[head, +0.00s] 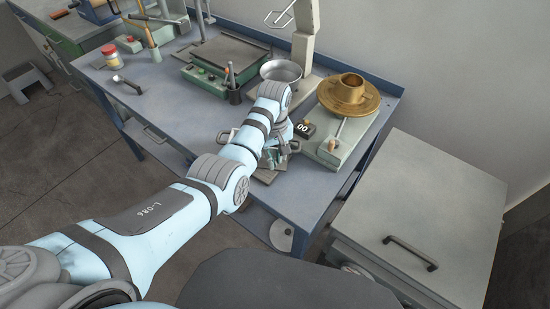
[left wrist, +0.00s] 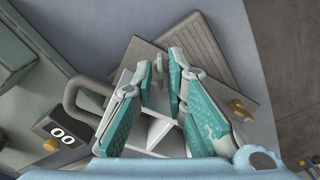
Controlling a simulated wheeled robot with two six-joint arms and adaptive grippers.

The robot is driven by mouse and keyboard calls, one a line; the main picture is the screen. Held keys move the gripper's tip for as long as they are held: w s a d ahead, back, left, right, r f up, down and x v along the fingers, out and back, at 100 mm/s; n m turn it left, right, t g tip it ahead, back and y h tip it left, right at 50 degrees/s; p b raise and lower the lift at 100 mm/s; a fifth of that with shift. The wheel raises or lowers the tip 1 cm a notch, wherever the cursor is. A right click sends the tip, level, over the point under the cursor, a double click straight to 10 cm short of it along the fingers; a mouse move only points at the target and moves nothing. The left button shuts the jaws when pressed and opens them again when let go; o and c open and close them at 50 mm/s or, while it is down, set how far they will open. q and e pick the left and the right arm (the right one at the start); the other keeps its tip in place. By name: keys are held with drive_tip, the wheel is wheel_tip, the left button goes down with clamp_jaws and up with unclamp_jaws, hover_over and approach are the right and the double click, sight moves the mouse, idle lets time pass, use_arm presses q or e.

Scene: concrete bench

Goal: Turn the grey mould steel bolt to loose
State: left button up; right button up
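The grey mould (left wrist: 155,132), a pale block with open compartments and a curved handle, shows in the left wrist view beneath my left gripper (left wrist: 160,68). The gripper's teal fingers are apart, one on each side of a gap. A small grey round part, possibly the steel bolt (left wrist: 160,63), shows between the fingertips; I cannot tell whether they touch it. In the head view my left gripper (head: 272,155) is low over the bench's front edge and largely hides the mould. My right gripper is not in view.
A counter reading 00 (head: 303,128) stands close to the gripper. Beside it is a grey-green machine with a brass dish (head: 348,98).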

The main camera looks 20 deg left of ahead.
use_arm(q)
drive_tip(key=shift+c, duration=0.6)
clamp_jaws()
drive_tip(key=shift+r, duration=0.1)
drive_tip(key=shift+r+n+p, duration=0.1)
drive_tip(key=shift+n+p, duration=0.7)
drive_tip(key=n+p, duration=0.1)
drive_tip(key=n, duration=0.1)
drive_tip(key=shift+s+n, duration=0.1)
drive_tip(key=shift+n, duration=0.2)
drive_tip(key=n+p, duration=0.1)
drive_tip(key=n, duration=0.2)
drive_tip(key=shift+n, duration=0.3)
drive_tip(key=shift+n+p, duration=0.4)
drive_tip(key=shift+n, duration=1.7)
